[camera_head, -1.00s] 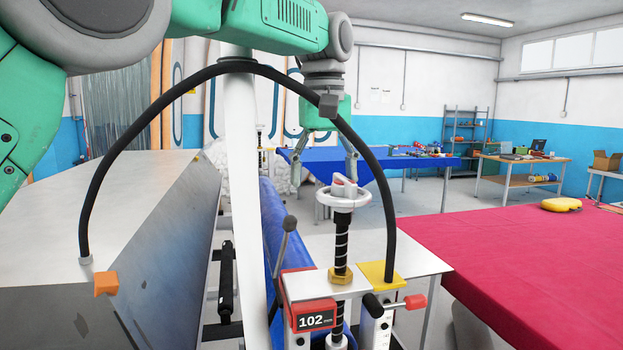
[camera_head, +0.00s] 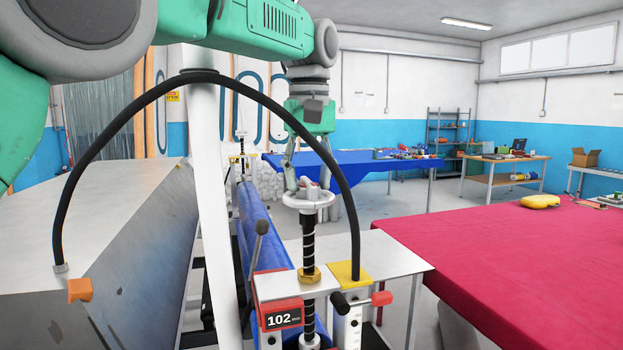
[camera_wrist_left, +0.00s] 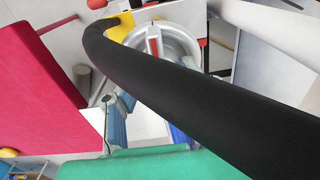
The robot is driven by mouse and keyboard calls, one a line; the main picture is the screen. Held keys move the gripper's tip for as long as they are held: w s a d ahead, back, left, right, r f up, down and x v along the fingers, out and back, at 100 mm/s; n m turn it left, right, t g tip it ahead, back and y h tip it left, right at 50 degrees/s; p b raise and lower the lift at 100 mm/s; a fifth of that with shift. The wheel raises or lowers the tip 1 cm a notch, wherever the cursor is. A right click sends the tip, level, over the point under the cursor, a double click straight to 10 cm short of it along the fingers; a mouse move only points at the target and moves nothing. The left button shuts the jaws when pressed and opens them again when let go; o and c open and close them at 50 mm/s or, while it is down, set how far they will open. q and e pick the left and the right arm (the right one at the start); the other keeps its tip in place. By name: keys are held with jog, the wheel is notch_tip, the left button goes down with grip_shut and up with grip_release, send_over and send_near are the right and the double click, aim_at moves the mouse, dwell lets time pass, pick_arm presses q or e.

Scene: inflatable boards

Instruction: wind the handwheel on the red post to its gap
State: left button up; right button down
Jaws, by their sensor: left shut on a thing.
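The white handwheel (camera_head: 308,199), with a red mark on top, sits on a black threaded spindle (camera_head: 308,240) that passes through a brass nut (camera_head: 310,274). The red post (camera_head: 280,315) beside the spindle has a display reading 102 mm. My left gripper (camera_head: 308,184) comes down from above and is shut on the handwheel, its fingers at the wheel's top. The exact finger contact is too small to tell. In the left wrist view the handwheel (camera_wrist_left: 187,43) is partly covered by a black hose. My right gripper is not in view.
The black hose (camera_head: 335,148) arches in front of my left arm, down to a yellow plate (camera_head: 349,272). A white pole (camera_head: 215,200) stands left of the handwheel. A blue roll (camera_head: 259,222) lies behind. A red-covered table (camera_head: 500,255) fills the right.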

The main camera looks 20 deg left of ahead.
pick_arm(q)
jog(key=shift+a+m, duration=0.1)
jog(key=shift+m, duration=0.2)
jog(key=m, duration=0.3)
jog(key=shift+m, duration=0.3)
jog(key=m, duration=0.9)
jog(key=shift+w, duration=0.1)
jog(key=shift+r+m, duration=0.15)
jog(key=shift+m, duration=2.05)
jog(key=o, duration=1.1)
jog(key=shift+o, duration=0.2)
